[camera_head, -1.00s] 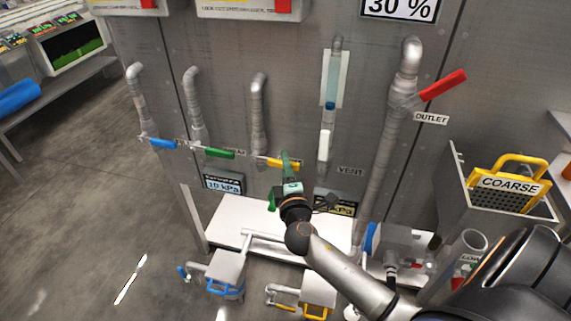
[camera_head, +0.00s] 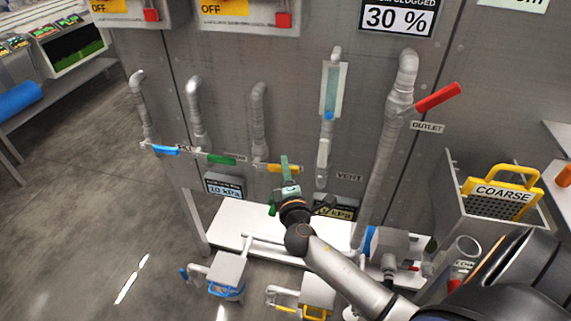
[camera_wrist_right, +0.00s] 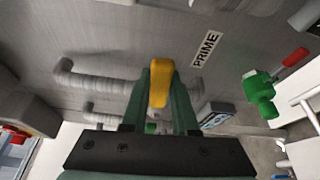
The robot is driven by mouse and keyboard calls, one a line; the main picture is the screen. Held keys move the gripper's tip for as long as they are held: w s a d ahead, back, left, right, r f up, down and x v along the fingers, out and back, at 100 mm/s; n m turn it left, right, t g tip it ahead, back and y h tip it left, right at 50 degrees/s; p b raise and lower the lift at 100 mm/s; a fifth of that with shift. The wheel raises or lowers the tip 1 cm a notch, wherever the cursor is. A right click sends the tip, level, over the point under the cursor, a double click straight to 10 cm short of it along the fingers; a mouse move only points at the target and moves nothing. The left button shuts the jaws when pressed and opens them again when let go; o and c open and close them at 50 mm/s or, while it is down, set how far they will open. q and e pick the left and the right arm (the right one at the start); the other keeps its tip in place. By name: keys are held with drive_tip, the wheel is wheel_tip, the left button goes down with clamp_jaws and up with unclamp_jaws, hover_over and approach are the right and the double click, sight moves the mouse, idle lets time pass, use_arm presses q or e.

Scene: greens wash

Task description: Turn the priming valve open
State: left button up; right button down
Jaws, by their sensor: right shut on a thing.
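The priming valve's yellow lever (camera_head: 284,168) sits on a pipe low on the grey panel, just right of the green lever. My right gripper (camera_head: 286,174) is at this lever, its green fingers around it. In the right wrist view the yellow lever (camera_wrist_right: 160,84) stands between the two green fingers (camera_wrist_right: 160,100), which are shut on it. A PRIME label (camera_wrist_right: 207,49) shows beside it there. The valve body is partly hidden by the gripper. My left gripper is not in view.
A green lever (camera_head: 221,160) and a blue lever (camera_head: 165,150) are on pipes to the left. A red outlet lever (camera_head: 438,97) is up to the right. A COARSE basket (camera_head: 503,193) stands at right. A white bench (camera_head: 222,222) lies below.

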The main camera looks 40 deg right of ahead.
sight(279, 165)
wheel_tip(279, 165, up, 2)
drive_tip(key=n+p, duration=0.1)
drive_tip(key=p, duration=0.4)
drive_tip(key=shift+w+a+r+n+g, duration=0.1)
drive_tip(key=shift+r+n+g, duration=0.1)
drive_tip(key=shift+n+g, duration=0.2)
drive_tip(key=p, duration=0.1)
drive_tip(key=r+n+p, duration=0.1)
drive_tip(key=p, duration=0.1)
drive_tip(key=n+g+p, duration=0.1)
drive_tip(key=shift+w+a+r+p, duration=0.15)
drive_tip(key=shift+w+a+p, duration=0.1)
drive_tip(key=shift+p, duration=0.15)
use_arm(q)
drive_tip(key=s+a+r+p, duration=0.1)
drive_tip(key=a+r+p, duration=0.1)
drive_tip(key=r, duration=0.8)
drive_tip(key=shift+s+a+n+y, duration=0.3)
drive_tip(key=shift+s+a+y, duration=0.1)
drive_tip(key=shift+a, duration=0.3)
use_arm(e)
drive_tip(key=shift+w+a+r+n+g, duration=0.2)
drive_tip(key=shift+n+g, duration=0.1)
drive_tip(key=shift+n, duration=0.3)
drive_tip(key=shift+f, duration=0.1)
drive_tip(key=c, duration=0.7)
unclamp_jaws()
